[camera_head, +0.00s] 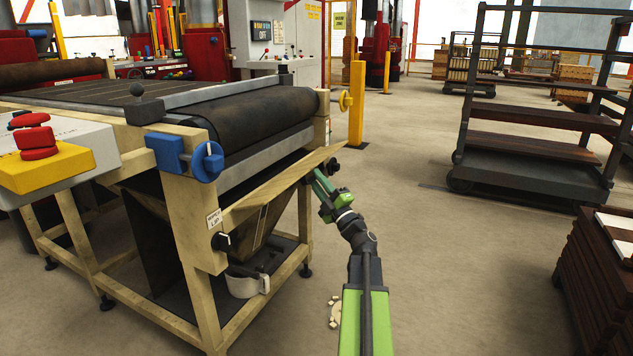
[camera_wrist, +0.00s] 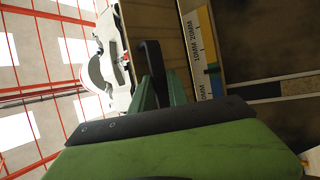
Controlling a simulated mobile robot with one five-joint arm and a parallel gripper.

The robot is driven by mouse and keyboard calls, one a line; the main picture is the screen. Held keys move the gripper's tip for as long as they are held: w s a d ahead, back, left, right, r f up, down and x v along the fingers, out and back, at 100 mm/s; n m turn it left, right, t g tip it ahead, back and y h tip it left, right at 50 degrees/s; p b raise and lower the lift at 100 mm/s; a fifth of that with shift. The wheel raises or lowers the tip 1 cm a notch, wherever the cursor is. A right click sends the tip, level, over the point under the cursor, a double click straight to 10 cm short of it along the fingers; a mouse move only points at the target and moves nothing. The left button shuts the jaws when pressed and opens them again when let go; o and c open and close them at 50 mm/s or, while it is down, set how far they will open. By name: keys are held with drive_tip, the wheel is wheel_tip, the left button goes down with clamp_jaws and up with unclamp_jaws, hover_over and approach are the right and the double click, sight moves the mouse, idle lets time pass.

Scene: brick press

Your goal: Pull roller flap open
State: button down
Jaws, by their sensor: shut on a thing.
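The roller flap (camera_head: 283,182) is a long beige panel under the dark roller (camera_head: 262,115) at the end of the conveyor frame. It is tilted outward, with its upper edge standing away from the frame. My gripper (camera_head: 318,178) is at the flap's right part, on its outer side. In the wrist view the green fingers (camera_wrist: 160,92) are shut on a black handle (camera_wrist: 152,62) beside a beige panel. In the head view the grip itself is too small to make out.
A beige frame leg (camera_head: 305,212) stands behind my gripper. A dark rack (camera_head: 530,140) and stacked boards (camera_head: 592,262) stand right. Floor between is mostly clear.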

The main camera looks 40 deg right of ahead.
drive_tip(key=shift+w+a+f+y+b, duration=0.2)
drive_tip(key=shift+w+f+b, duration=0.1)
drive_tip(key=shift+f+b, duration=0.25)
drive_tip(key=shift+w+a+f+y+b, duration=0.15)
drive_tip(key=shift+w+f+b, duration=0.15)
drive_tip(key=shift+f, duration=0.4)
drive_tip(key=shift+a, duration=0.15)
drive_tip(key=c, duration=1.6)
unclamp_jaws()
drive_tip(key=shift+f, duration=0.15)
drive_tip(key=shift+s+d, duration=0.1)
drive_tip(key=shift+d, duration=0.15)
drive_tip(key=b+v, duration=0.6)
drive_tip(key=v, duration=0.6)
